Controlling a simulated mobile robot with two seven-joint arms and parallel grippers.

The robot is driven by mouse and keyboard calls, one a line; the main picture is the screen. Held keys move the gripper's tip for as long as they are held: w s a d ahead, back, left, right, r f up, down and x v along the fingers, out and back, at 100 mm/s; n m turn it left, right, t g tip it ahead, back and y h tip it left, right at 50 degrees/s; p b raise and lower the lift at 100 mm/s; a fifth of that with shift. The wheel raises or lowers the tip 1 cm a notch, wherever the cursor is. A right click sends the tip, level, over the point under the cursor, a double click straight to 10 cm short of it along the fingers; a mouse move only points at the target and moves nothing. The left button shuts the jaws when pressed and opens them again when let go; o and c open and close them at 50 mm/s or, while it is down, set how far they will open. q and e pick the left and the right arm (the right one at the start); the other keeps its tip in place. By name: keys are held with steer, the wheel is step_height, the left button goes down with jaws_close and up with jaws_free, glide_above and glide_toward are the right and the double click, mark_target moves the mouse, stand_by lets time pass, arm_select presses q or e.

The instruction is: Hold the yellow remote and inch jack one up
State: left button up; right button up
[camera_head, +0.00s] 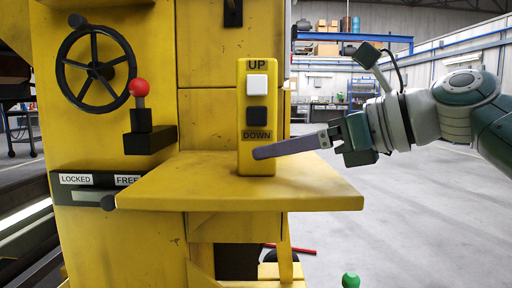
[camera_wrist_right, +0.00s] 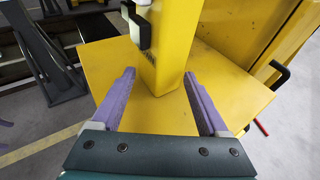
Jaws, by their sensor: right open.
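The yellow remote (camera_head: 257,100) stands upright on a yellow shelf (camera_head: 320,191). It has a white UP button (camera_head: 257,85) and a black button (camera_head: 257,115) above the DOWN label. My right gripper (camera_head: 262,150) comes in from the right, open, low on the remote. One purple finger crosses in front of the remote below DOWN; the other is hidden behind it. In the right wrist view the open fingers (camera_wrist_right: 160,73) lie either side of the remote (camera_wrist_right: 168,45), with gaps showing. My left gripper is not seen in the head view.
Behind the shelf rises a yellow column with a black handwheel (camera_head: 95,69), a red-knobbed lever (camera_head: 140,102) and a LOCKED/FREE slot (camera_head: 98,192). A green knob (camera_head: 350,280) shows low down. Open grey floor lies to the right.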

steer(key=shift+p+x, duration=0.3)
steer(key=shift+x, duration=1.75)
steer(key=shift+c, duration=0.4)
jaws_close()
steer(key=shift+o, duration=2.2)
jaws_free()
